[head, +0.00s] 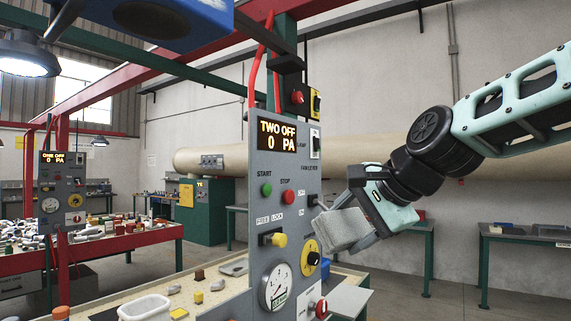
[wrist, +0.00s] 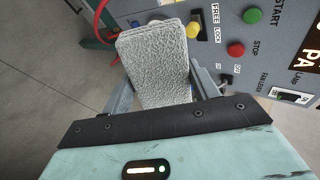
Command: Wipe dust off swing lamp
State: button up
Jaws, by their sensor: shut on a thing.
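A round lamp (head: 28,58) with a lit white face hangs at the upper left of the head view. A dark arm runs up from it beside a blue housing. I cannot make out dust on it. My gripper (head: 350,222) is at the right, in front of the grey control panel and well apart from the lamp. It is shut on a light grey textured wiping pad (head: 338,232), which also fills the middle of the wrist view (wrist: 158,62). The lamp is not in the wrist view.
The control panel (head: 245,200) has buttons, knobs and a gauge close beside the pad. A bench with a white tub (head: 145,308) and small parts lies below. Red and green beams cross overhead. A second panel (head: 62,190) and small lamp (head: 100,141) stand farther left.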

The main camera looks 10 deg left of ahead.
jog(key=s+a+r+n+t+y, duration=0.1)
jog(key=s+a+r+y, duration=0.2)
jog(key=r, duration=0.6)
jog(key=s+a+r+n+y, duration=0.1)
jog(key=s+a+r+y, duration=0.15)
jog(key=r, duration=0.75)
jog(key=n+y, duration=0.2)
jog(key=y, duration=0.2)
send_near(225, 8)
jog(key=shift+g+h, duration=0.25)
jog(key=shift+g, duration=0.15)
jog(key=shift+r+p+x, duration=0.15)
jog(key=shift+p+x, duration=1)
jog(key=shift+p, duration=0.1)
jog(key=shift+r+p+x, duration=0.15)
jog(key=shift+p+x, duration=1.05)
jog(key=shift+p, duration=0.05)
jog(key=shift+w, duration=0.15)
jog(key=shift+p+x, duration=0.75)
jog(key=shift+x, duration=0.15)
